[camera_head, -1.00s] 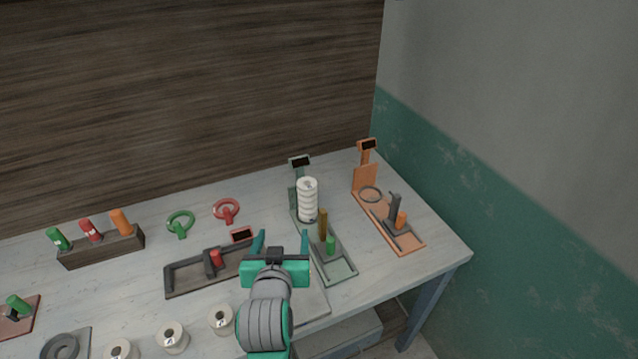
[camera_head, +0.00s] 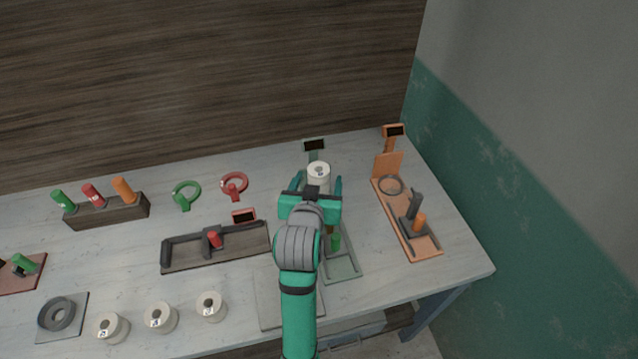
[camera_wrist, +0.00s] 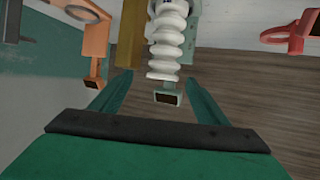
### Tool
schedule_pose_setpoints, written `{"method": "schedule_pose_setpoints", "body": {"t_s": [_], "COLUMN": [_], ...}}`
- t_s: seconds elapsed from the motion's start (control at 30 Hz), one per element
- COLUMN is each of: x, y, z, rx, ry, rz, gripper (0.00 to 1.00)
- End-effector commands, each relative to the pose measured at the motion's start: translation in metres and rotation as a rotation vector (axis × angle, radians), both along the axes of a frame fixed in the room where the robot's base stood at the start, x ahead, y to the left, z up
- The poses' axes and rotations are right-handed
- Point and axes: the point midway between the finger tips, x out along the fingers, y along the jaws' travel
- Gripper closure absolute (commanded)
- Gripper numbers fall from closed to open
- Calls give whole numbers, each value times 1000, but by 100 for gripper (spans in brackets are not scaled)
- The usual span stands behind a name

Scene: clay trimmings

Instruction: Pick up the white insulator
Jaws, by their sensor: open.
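The white insulator (camera_head: 318,173) is a ribbed white column standing upright on the green-grey stand at the back right of the table. In the head view only its top shows, above my gripper; the rest is hidden behind it. In the wrist view the insulator (camera_wrist: 168,40) lies ahead of and between the open fingers, with its ribs clearly seen. My gripper (camera_head: 319,186) is open and empty, its fingers reaching toward the insulator from the front. The gripper (camera_wrist: 160,95) shows no contact with it in the wrist view.
An orange stand (camera_head: 408,225) with a ring and pegs is close on the right. A dark tray (camera_head: 185,262) with a red peg lies to the left. A brass-coloured post (camera_wrist: 131,40) stands beside the insulator. White spools (camera_head: 160,318) line the front left.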

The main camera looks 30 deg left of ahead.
Motion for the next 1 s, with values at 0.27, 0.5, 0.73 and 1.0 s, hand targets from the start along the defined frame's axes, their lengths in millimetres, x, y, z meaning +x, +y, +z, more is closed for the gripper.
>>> {"method": "schedule_pose_setpoints", "body": {"t_s": [0.27,0.5,0.73,1.0], "x": [16,42,48,48], "y": [12,28,32,32], "z": [-6,-17,-19,-20], "rx": [1,-1,1,0], "ry": [0,1,-1,0], "rz": [2,2,3,3], "gripper": [32,32,32,68]}}
